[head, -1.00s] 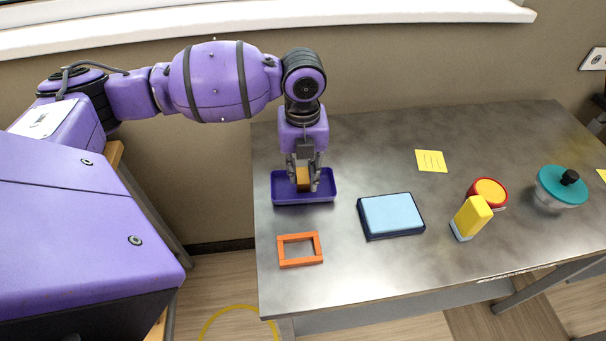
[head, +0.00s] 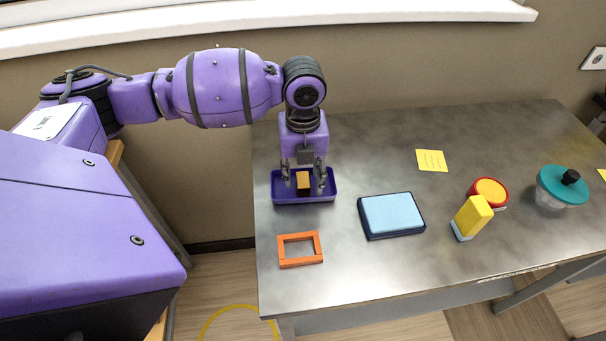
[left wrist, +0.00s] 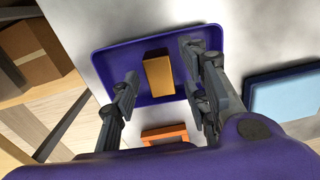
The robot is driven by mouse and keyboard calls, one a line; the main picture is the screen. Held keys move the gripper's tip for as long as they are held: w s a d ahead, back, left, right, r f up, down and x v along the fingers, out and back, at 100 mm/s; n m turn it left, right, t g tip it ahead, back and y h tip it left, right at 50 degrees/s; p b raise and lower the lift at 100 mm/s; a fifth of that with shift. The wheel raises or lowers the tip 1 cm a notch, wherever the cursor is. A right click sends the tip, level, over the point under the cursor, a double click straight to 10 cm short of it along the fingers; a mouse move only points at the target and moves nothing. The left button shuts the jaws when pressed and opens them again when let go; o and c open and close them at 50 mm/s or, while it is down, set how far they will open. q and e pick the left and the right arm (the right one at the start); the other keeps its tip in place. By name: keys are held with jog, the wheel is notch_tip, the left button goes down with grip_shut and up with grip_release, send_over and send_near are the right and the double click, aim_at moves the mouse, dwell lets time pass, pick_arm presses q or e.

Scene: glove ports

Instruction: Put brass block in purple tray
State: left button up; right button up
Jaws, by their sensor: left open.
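The brass block (head: 303,181) stands in the purple tray (head: 290,199) at the table's left side. In the left wrist view the block (left wrist: 159,76) sits inside the tray (left wrist: 104,59), between my spread fingers with a gap on both sides. My left gripper (head: 304,182) is open around the block, its fingers reaching down into the tray; it also shows in the left wrist view (left wrist: 160,90). My right gripper is not in view.
An orange frame (head: 300,263) lies in front of the tray. A blue pad (head: 391,214) lies to the right. Farther right are a yellow block (head: 471,217), a red-rimmed round item (head: 488,191) and a teal-lidded bowl (head: 562,185). A yellow note (head: 431,161) lies behind.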

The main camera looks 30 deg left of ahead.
aim_at(303, 179)
pick_arm(q)
notch_tip(303, 179, up, 12)
jog(key=shift+p, duration=0.35)
dwell(0.5)
